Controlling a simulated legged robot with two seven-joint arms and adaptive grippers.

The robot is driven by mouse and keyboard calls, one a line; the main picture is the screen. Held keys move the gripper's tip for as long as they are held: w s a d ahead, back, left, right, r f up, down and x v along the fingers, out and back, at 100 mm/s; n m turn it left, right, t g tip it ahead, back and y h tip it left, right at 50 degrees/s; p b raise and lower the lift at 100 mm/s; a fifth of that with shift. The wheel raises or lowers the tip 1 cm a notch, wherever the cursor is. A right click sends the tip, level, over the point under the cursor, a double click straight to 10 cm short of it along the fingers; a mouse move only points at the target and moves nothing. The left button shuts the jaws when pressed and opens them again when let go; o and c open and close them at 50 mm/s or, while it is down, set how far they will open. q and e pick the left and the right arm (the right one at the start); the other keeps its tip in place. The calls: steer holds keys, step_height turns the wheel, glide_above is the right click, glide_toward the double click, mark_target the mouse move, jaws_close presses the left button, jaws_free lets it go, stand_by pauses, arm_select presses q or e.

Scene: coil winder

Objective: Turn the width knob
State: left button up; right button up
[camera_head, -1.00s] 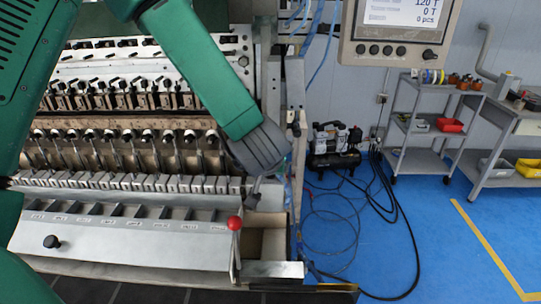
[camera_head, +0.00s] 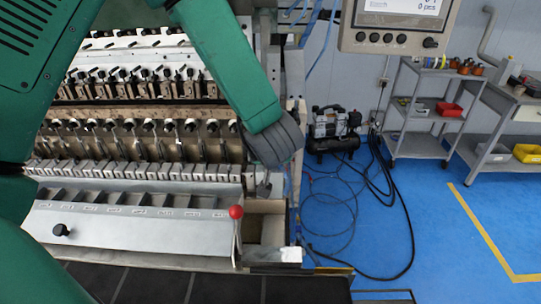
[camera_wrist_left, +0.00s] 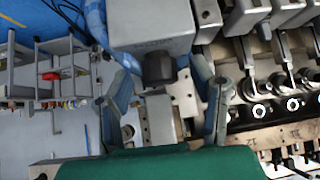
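A round black knob (camera_wrist_left: 158,67) sticks out of a grey box (camera_wrist_left: 150,25) in the left wrist view; small lettering on the box is too blurred to read. My left gripper (camera_wrist_left: 162,75) is open, its two fingers apart on either side of the knob. I see no clear contact between fingers and knob. In the head view my left arm reaches down to the machine's right end, and its dark wrist (camera_head: 274,143) hides that knob and most of the gripper. My right gripper is not in view.
The coil winder (camera_head: 150,125) has rows of clamps beside the left gripper. A red ball-topped lever (camera_head: 236,212) and a sloped panel with another black knob (camera_head: 62,230) are in front. A control screen (camera_head: 395,38) hangs upper right. A compressor (camera_head: 335,130) stands on the blue floor.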

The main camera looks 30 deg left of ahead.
arm_select(q)
steer(key=shift+r, duration=0.1)
steer(key=v, duration=1.1)
steer(key=shift+s+d+r, duration=0.15)
steer(key=shift+s+d, duration=0.05)
steer(key=shift+d, duration=0.15)
steer(key=shift+a, duration=0.1)
